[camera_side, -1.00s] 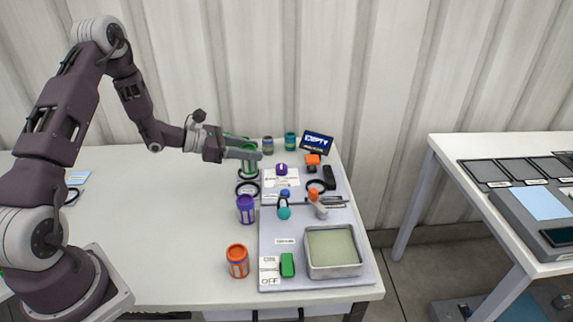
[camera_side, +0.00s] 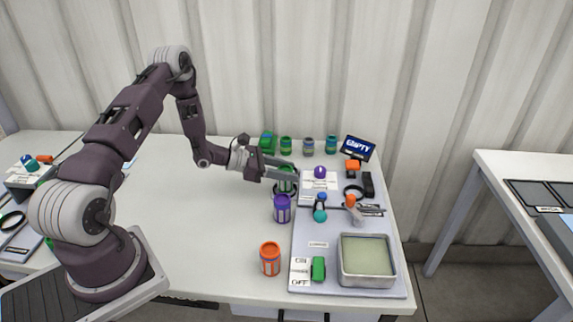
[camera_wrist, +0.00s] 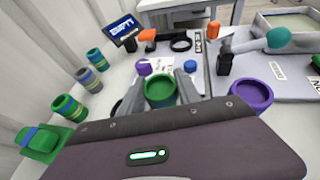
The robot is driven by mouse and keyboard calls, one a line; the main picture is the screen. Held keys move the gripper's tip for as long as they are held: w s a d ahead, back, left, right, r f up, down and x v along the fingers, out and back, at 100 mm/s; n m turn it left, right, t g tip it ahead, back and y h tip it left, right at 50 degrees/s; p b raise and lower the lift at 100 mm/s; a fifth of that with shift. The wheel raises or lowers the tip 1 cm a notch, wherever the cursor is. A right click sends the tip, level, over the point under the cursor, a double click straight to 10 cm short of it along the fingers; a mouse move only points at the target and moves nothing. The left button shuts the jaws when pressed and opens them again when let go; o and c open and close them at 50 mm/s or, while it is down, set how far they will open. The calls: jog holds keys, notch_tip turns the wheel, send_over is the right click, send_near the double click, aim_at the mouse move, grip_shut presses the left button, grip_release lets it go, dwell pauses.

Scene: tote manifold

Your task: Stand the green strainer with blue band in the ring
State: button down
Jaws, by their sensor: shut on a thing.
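The green strainer (camera_side: 286,179) is between the fingers of my gripper (camera_side: 283,173), which is shut on it. It looks upright. In the wrist view its open green rim (camera_wrist: 160,90) shows between the two grey fingers. A dark ring (camera_side: 285,191) shows around the strainer's lower end in the side view. I cannot tell whether the strainer is inside the ring or just above it. The fingers and strainer hide part of the ring area.
A purple strainer (camera_side: 282,209) stands close in front, with an orange one (camera_side: 270,259) nearer the table's edge. Green (camera_side: 286,146), grey (camera_side: 308,147) and teal (camera_side: 331,144) jars stand behind. The grey board (camera_side: 330,235) with a metal tray (camera_side: 366,281) lies right.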

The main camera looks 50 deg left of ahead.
jog(key=shift+f, duration=0.2)
jog(key=c, duration=0.8)
grip_release()
jog(key=shift+o, duration=0.2)
